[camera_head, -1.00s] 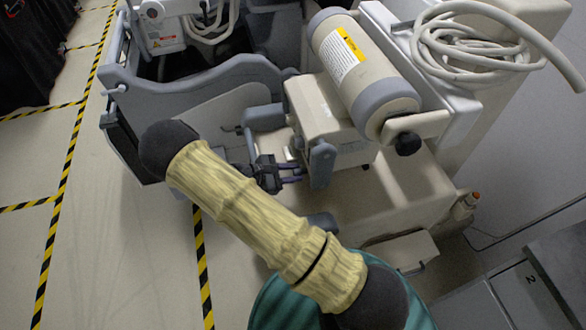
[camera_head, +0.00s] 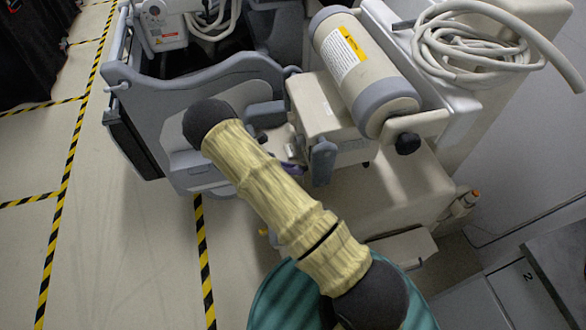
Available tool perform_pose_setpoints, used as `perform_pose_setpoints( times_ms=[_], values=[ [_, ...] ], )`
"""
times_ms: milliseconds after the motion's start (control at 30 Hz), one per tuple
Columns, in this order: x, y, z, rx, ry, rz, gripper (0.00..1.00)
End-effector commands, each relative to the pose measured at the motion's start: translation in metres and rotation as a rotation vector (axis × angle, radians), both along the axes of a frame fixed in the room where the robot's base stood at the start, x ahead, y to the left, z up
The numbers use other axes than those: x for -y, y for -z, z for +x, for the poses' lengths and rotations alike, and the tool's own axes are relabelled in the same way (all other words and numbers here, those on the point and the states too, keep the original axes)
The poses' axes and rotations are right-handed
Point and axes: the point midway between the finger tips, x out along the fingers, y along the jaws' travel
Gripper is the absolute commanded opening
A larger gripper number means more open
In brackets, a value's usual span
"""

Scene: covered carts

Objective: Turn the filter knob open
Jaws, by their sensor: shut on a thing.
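The blue-grey lever-like part (camera_head: 322,161), which I take for the filter knob, is on the side of a beige box (camera_head: 316,105) under the large cylinder. My gripper (camera_head: 294,168) is mostly hidden behind my yellow-sleeved arm. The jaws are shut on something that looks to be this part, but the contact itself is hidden. A black knob (camera_head: 407,143) is on the cylinder's end bracket, apart from my gripper.
The beige cylinder (camera_head: 362,68) with grey bands lies above the box. A coiled pale hose (camera_head: 450,50) rests on the cart top at right. A grey cart panel (camera_head: 190,85) stands at left, close to my arm. Open floor with striped tape (camera_head: 203,260) lies at lower left.

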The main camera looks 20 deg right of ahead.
Motion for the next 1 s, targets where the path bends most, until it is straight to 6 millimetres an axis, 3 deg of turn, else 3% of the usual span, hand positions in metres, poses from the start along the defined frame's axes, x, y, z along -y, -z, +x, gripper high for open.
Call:
perform_pose_setpoints(
  times_ms=[567,600,700,1000],
  values=[
    [-0.0004,0.0026,-0.0012,-0.055,0.001,0.003,0.04],
    [-0.0005,0.0026,-0.0012,-0.055,0.001,0.003,0.30],
    [-0.0004,0.0021,-0.0010,-0.054,0.001,0.002,0.48],
    [-0.0011,0.0008,0.0002,-0.051,0.000,0.000,0.48]
  ],
)
